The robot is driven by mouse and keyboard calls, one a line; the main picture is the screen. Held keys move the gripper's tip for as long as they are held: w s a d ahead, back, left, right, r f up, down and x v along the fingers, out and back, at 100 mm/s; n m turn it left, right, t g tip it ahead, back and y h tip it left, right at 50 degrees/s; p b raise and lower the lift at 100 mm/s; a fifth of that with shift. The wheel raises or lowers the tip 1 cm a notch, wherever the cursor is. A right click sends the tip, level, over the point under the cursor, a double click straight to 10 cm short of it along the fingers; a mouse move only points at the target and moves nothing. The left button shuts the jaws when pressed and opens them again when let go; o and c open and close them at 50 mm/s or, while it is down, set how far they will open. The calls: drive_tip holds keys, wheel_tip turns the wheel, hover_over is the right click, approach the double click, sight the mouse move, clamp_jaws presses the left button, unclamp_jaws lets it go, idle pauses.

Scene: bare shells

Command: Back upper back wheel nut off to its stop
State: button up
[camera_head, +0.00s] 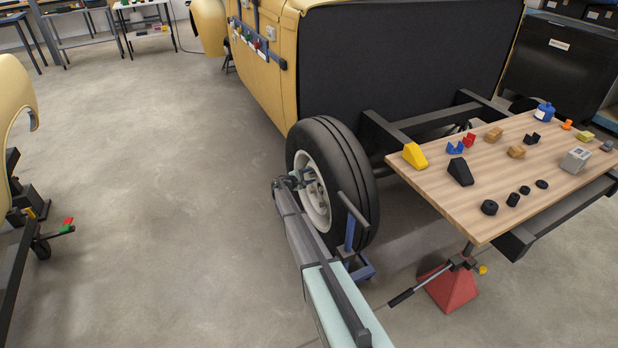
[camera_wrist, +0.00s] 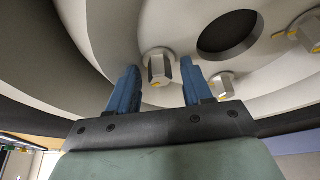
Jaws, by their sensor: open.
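The wheel (camera_head: 322,185), a black tyre on a pale rim, stands at the side of the yellow car body. My gripper (camera_head: 297,181) is at the outer face of the rim. In the wrist view my gripper (camera_wrist: 160,72) is open, with its two blue fingers apart. One pale hex wheel nut (camera_wrist: 158,63) with a yellow mark shows between the fingertips, with a gap on each side. I cannot tell whether the fingers reach around it or stop short. A second nut (camera_wrist: 222,86) is right of the right finger, and a third nut (camera_wrist: 308,32) is at the right edge.
A dark round hole (camera_wrist: 230,34) is in the rim near the nuts. A blue stand (camera_head: 352,262) is beside the tyre. A wooden board (camera_head: 470,215) with several small parts is at right, above a red stand (camera_head: 448,287).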

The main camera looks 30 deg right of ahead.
drive_tip(key=shift+c, duration=0.5)
clamp_jaws()
drive_tip(key=n+g, duration=0.1)
drive_tip(key=n, duration=0.1)
drive_tip(key=shift+w+n+y, duration=0.15)
drive_tip(key=shift+n+y, duration=0.15)
drive_tip(key=shift+n, duration=0.1)
drive_tip(key=shift+w+r+n+g, duration=0.1)
drive_tip(key=shift+n+g, duration=1.15)
drive_tip(key=shift+n, duration=0.35)
drive_tip(key=shift+w+n+g, duration=0.1)
drive_tip(key=shift+n+g, duration=1.15)
drive_tip(key=shift+n, duration=0.35)
drive_tip(key=shift+s, duration=0.1)
